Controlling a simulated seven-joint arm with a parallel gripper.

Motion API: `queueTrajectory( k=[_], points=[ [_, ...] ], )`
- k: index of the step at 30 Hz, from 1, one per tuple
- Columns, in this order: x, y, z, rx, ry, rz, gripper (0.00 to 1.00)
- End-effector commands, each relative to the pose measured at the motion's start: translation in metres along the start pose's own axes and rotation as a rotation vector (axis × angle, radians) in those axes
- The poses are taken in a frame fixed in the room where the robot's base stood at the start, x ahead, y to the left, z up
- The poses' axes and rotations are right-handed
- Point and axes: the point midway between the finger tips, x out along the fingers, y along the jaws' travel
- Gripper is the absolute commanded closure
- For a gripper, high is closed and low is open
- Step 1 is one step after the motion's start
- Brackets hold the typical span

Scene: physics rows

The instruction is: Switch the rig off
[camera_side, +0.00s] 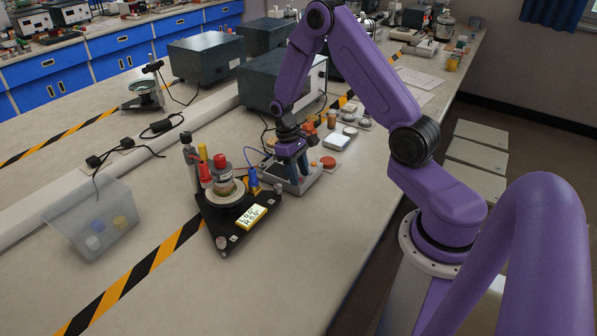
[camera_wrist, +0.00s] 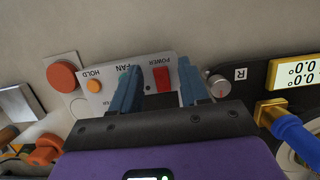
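The red POWER switch (camera_wrist: 162,78) sits between my two blue fingertips. Its position is hard to tell. My gripper (camera_wrist: 157,80) is open and empty, low over the panel; contact is unclear.
A red round button (camera_wrist: 62,77) stands left of the panel, and a grey knob (camera_wrist: 219,86) is close to my right finger. A blue-and-yellow plug (camera_wrist: 272,115) rises from the base. A clear bin (camera_side: 92,232) stands far left. Dark boxes (camera_side: 262,84) stand behind.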

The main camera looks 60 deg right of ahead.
Motion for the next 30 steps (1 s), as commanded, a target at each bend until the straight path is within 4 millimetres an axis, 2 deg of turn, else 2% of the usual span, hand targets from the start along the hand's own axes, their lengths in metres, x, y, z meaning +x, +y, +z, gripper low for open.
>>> queueTrajectory(
  k=[7, 11, 24, 30],
  points=[
    [-0.005, 0.0, 0.0, 0.0, 0.002, 0.0, 0.55],
    [-0.021, 0.0, -0.001, 0.0, 0.005, 0.001, 0.55],
    [-0.113, 0.0, -0.001, 0.001, 0.007, 0.001, 0.55],
    [-0.149, 0.0, -0.001, 0.001, 0.005, 0.0, 0.55]
  ],
)
